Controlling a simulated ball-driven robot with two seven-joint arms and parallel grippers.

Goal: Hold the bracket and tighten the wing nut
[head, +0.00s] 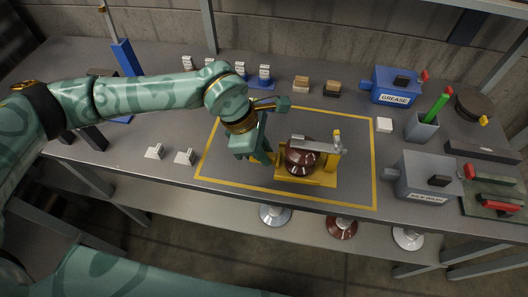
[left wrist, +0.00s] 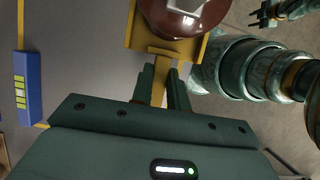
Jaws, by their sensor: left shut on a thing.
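The yellow bracket (head: 308,180) stands inside the yellow-outlined area of the bench, with a brown insulator (head: 300,160) in it. A grey bar (head: 316,144) lies across the top. A small yellow piece, seemingly the wing nut (head: 337,134), stands at the bar's right end. My left gripper (head: 268,158) is at the bracket's left side. In the left wrist view its fingers (left wrist: 160,85) are shut on the yellow tab of the bracket (left wrist: 190,50). My right gripper (left wrist: 261,17) shows small at the top right of that view, with its fingers apart and empty; the head view does not show it.
A blue grease box (head: 395,86), a grey cup with a green stick (head: 421,127) and a grey box (head: 425,176) stand at the right. White ribbed pieces stand at the back and left. The outlined area right of the bracket is clear.

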